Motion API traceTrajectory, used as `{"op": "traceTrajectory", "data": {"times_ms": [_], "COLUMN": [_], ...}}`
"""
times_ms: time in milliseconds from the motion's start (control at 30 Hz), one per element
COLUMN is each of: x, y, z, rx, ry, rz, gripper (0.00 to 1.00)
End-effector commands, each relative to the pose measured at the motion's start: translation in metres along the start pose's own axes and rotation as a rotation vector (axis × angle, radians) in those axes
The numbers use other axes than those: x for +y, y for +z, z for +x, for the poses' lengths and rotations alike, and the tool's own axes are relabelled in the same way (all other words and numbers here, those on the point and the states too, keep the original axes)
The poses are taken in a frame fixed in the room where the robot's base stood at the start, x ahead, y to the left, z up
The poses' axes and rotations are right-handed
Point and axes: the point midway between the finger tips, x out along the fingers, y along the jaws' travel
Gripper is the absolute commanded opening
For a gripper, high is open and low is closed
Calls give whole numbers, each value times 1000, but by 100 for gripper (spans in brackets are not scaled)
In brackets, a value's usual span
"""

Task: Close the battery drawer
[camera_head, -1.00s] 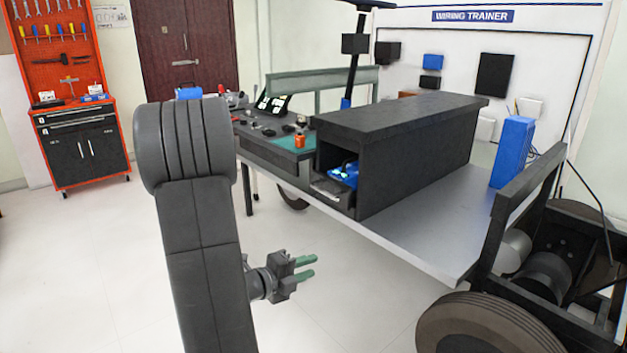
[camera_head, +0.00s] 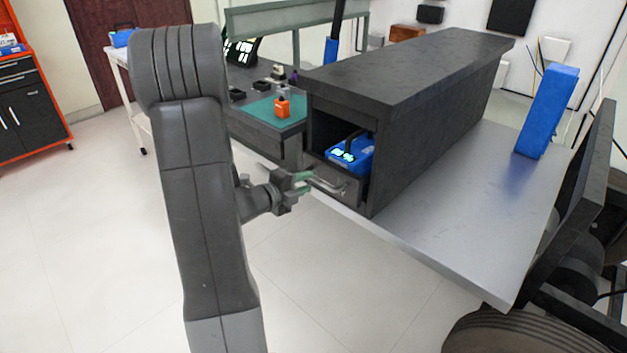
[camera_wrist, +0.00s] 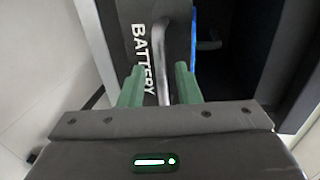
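The battery drawer (camera_head: 352,192) is a dark grey drawer low in the open end of the black cabinet (camera_head: 430,110). Its front carries a curved metal handle (camera_head: 328,186). A blue battery (camera_head: 352,152) shows behind the drawer front. My gripper (camera_head: 304,182), with green fingers, is just left of the handle. In the wrist view, the fingers of my gripper (camera_wrist: 159,86) are apart, and the handle (camera_wrist: 162,62) appears in the gap between them; contact is not clear. The drawer front (camera_wrist: 140,20) shows the word BATTERY. How far the drawer stands out is hard to tell.
A grey platform (camera_head: 450,200) carries the cabinet, with a blue box (camera_head: 547,110) at the right. A bench with a green mat (camera_head: 262,108) and small parts, including an orange one (camera_head: 283,107), is left of the cabinet. The floor (camera_head: 330,300) in front is clear.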

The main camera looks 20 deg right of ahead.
Motion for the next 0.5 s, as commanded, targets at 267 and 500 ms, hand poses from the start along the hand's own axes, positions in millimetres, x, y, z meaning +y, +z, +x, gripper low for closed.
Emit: {"op": "traceTrajectory", "data": {"times_ms": [267,500], "x": [0,0], "y": [0,0], "z": [37,42], "rx": [1,-1], "ry": [-1,0], "rz": [1,0], "gripper": [30,30]}}
